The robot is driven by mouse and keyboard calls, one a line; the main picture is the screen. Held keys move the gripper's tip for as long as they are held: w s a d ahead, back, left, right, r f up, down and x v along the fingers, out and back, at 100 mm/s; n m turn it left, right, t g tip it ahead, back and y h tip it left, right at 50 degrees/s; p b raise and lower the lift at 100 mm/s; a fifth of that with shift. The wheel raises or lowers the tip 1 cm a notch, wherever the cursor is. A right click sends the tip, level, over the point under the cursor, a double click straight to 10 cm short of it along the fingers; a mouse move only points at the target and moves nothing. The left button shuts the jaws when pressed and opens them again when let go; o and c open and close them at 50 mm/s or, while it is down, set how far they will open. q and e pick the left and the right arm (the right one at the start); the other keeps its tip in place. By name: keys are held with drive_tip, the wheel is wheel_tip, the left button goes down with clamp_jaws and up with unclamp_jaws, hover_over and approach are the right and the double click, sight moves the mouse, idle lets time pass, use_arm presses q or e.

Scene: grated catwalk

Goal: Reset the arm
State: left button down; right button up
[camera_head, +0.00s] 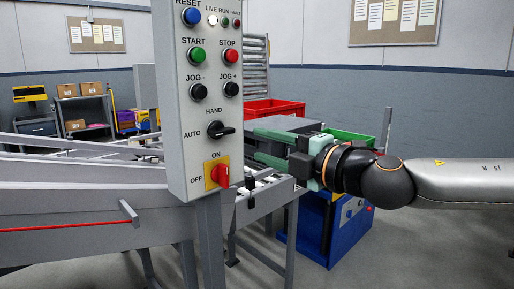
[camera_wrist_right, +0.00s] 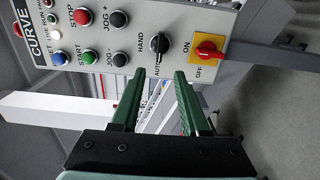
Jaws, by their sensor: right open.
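My right gripper (camera_head: 257,146) has green fingers, and in the head view it is to the right of a grey control panel (camera_head: 180,130). Its jaws are open and empty. In the right wrist view the gripper (camera_wrist_right: 160,74) points toward the panel (camera_wrist_right: 180,40), which appears turned sideways. The panel carries a blue RESET button (camera_head: 191,16), a black HAND/AUTO selector (camera_head: 217,130) and a red ON/OFF switch (camera_head: 221,175) on a yellow plate. My right arm (camera_head: 450,180) comes in from the right. My left gripper is not in view.
Grey conveyor rails (camera_head: 80,210) run behind and left of the panel. A red crate (camera_head: 275,108), a green crate (camera_head: 350,140) and a blue machine (camera_head: 325,230) stand behind my right arm. A shelf (camera_head: 85,115) with boxes is at the back left. Floor is open at lower right.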

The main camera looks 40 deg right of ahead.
drive_tip(key=w+a+f+m+g+y, duration=0.15)
drive_tip(key=a+f+y, duration=0.25)
drive_tip(key=a+f, duration=0.5)
drive_tip(key=w+a+f+m+g+y, duration=0.1)
drive_tip(key=a+f+g+y, duration=0.3)
drive_tip(key=f, duration=1)
drive_tip(key=s+a+f+m+t+h, duration=0.1)
drive_tip(key=s+a+f+m+h, duration=0.25)
drive_tip(key=f+m, duration=0.4)
drive_tip(key=s+a+f+m+t+h, duration=0.2)
drive_tip(key=s+a+f+m, duration=0.25)
drive_tip(key=f, duration=0.55)
use_arm(q)
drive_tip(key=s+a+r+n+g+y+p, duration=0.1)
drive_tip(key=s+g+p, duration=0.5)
drive_tip(key=p, duration=1.5)
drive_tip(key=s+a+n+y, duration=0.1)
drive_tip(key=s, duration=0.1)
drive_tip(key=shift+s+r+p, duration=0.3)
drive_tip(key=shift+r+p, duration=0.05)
use_arm(e)
drive_tip(key=s+d+r+m+g+h, duration=0.2)
drive_tip(key=s+g, duration=0.4)
drive_tip(key=s, duration=0.3)
drive_tip(key=shift+d, duration=0.55)
drive_tip(key=shift+s+m, duration=0.1)
drive_tip(key=shift+m, duration=0.15)
